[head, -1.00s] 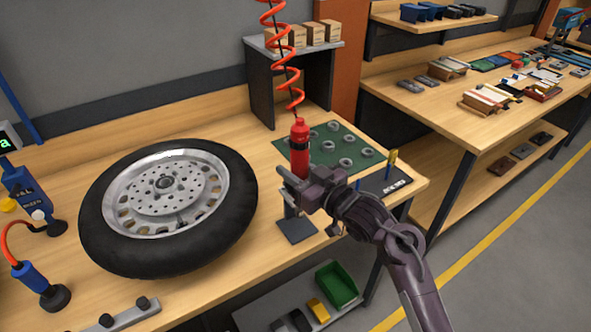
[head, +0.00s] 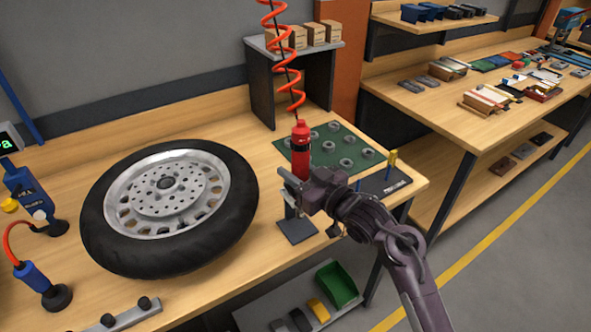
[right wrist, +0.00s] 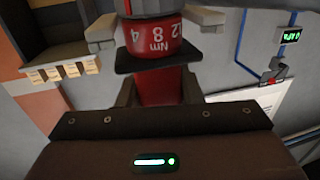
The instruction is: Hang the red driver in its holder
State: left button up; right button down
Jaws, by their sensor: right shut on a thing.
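The red driver (head: 301,158) stands upright, hanging from an orange coiled hose (head: 289,72). My right gripper (head: 297,187) is shut on its lower part. The right wrist view shows the red driver body (right wrist: 158,88) between the fingers, with a dark collar-like plate (right wrist: 155,56) and white figures on it. The holder, a dark stand with a square base (head: 297,230), is directly below the gripper. Its top is hidden by the gripper and driver, so I cannot tell whether they touch. My left gripper is out of view.
A wheel with a black tyre (head: 101,235) lies left of the driver. A green mat (head: 335,128) with several metal rings is behind it. A grey shelf (head: 258,45) with boxes stands at the back. A blue tool (head: 35,277) stands at front left.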

jog(key=shift+f+b, duration=0.3)
jog(key=shift+f, duration=0.4)
dwell(1.0)
jog(key=c, duration=0.9)
grip_release()
jog(key=shift+f, duration=0.15)
jog(key=shift+s+d+f, duration=0.1)
jog(key=shift+s+d, duration=0.2)
jog(key=shift+d, duration=0.05)
jog(key=b+v, duration=0.1)
jog(key=v, duration=0.2)
jog(key=b+v, duration=0.1)
jog(key=v, duration=0.3)
jog(key=shift+r, duration=0.25)
